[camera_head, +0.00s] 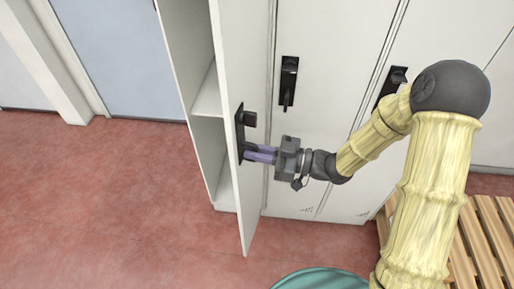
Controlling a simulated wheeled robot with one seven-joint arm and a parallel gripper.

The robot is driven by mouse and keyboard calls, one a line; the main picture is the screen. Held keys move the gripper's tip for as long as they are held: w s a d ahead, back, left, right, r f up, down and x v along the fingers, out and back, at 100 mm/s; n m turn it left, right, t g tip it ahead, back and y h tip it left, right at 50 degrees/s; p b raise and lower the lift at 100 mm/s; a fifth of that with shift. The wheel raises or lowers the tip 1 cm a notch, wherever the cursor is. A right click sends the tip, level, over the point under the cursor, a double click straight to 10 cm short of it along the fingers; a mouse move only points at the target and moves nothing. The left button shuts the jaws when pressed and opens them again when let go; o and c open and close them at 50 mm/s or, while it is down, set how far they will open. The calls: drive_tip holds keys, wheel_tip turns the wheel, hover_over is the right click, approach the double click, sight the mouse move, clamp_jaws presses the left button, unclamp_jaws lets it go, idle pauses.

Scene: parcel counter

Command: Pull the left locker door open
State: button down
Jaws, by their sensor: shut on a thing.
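The left locker door (246,63) stands well open, swung out toward me on the left of the locker bank. Its open compartment (205,140) shows a shelf and looks empty where I can see. The door's dark handle plate (240,136) faces right. My gripper (252,153) reaches the door from the right, with its purple fingers shut on the handle. The fingertips are partly hidden against the dark handle, so the exact grip is hard to see.
The middle locker door (325,110) and the one to its right are shut, each with a black handle. A slatted wooden bench (480,235) stands at lower right. A green round thing (320,279) shows at the bottom edge. The red floor (110,210) at left is clear.

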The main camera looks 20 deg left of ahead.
drive_tip(key=shift+r, duration=0.1)
drive_tip(key=c, duration=1.6)
unclamp_jaws()
drive_tip(key=shift+d, duration=0.1)
drive_tip(key=d, duration=0.5)
drive_tip(key=w+d, duration=0.1)
drive_tip(key=d, duration=0.5)
drive_tip(key=w+d, duration=0.1)
drive_tip(key=d, duration=0.5)
drive_tip(key=shift+d, duration=0.1)
